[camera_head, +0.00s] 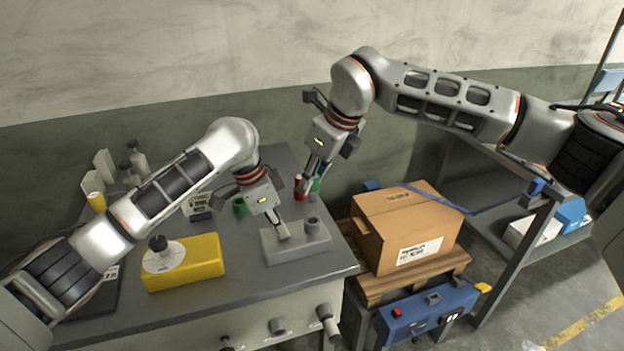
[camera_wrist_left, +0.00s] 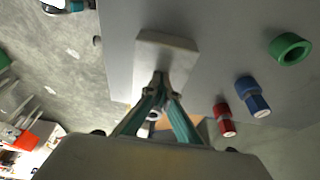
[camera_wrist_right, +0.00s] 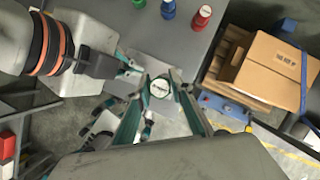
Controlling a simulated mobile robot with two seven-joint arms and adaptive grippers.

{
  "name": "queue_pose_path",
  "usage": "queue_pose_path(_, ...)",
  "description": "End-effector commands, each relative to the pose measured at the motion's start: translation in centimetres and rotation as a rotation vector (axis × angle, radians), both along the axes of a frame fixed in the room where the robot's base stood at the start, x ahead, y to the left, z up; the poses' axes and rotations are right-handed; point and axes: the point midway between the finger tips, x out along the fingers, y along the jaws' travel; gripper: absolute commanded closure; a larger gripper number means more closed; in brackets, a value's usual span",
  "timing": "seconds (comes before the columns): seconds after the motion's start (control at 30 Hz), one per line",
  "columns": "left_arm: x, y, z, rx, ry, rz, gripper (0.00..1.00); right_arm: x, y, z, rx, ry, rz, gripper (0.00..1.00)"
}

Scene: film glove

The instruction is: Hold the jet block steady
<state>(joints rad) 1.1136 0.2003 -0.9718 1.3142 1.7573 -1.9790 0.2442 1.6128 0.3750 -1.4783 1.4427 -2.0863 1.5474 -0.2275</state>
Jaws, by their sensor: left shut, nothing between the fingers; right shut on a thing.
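The jet block (camera_head: 300,246) is a pale grey block with a short upright stub, near the front right of the workbench. It also shows in the left wrist view (camera_wrist_left: 168,50). My left gripper (camera_head: 284,235) is shut and empty, its fingertips at the block's top, left of the stub; I cannot tell whether they press on it. My right gripper (camera_head: 305,191) is higher, behind the block in the head view. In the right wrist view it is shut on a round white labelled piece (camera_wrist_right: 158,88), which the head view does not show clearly.
A yellow block (camera_head: 184,262) with a white disc and dark knob stands left on the bench. Red (camera_wrist_left: 224,119) and blue (camera_wrist_left: 252,96) bottles and a green ring (camera_wrist_left: 289,49) stand near the jet block. A cardboard box (camera_head: 405,225) sits on a pallet to the right.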

Motion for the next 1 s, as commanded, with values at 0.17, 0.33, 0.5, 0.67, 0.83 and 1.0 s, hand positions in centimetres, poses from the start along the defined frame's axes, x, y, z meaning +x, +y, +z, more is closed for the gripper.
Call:
queue_pose_path(0.17, 0.1, 0.1, 1.4, 0.001, -0.002, 0.002, 1.00, 0.0, 0.0, 0.0, 0.000, 0.000, 0.000, 1.00)
queue_pose_path(0.33, 0.1, 0.0, 2.8, -0.001, -0.004, 0.001, 1.00, 0.0, 0.0, 0.0, 0.000, 0.000, 0.000, 1.00)
queue_pose_path(0.5, 0.1, 0.0, 4.0, -0.003, -0.005, 0.001, 1.00, 0.0, 0.0, 0.0, 0.000, 0.000, 0.000, 1.00)
queue_pose_path(0.67, 0.1, 0.0, 4.7, -0.004, -0.005, 0.001, 1.00, 0.0, 0.0, 0.0, 0.000, 0.000, 0.000, 1.00)
queue_pose_path(0.83, 0.1, -0.1, 4.7, -0.004, -0.004, 0.001, 1.00, 0.0, 0.0, 0.0, 0.000, 0.000, 0.000, 1.00)
queue_pose_path(1.0, 0.1, -0.1, 4.8, -0.005, -0.005, 0.001, 1.00, 0.0, 0.0, 0.0, 0.000, 0.000, 0.000, 1.00)
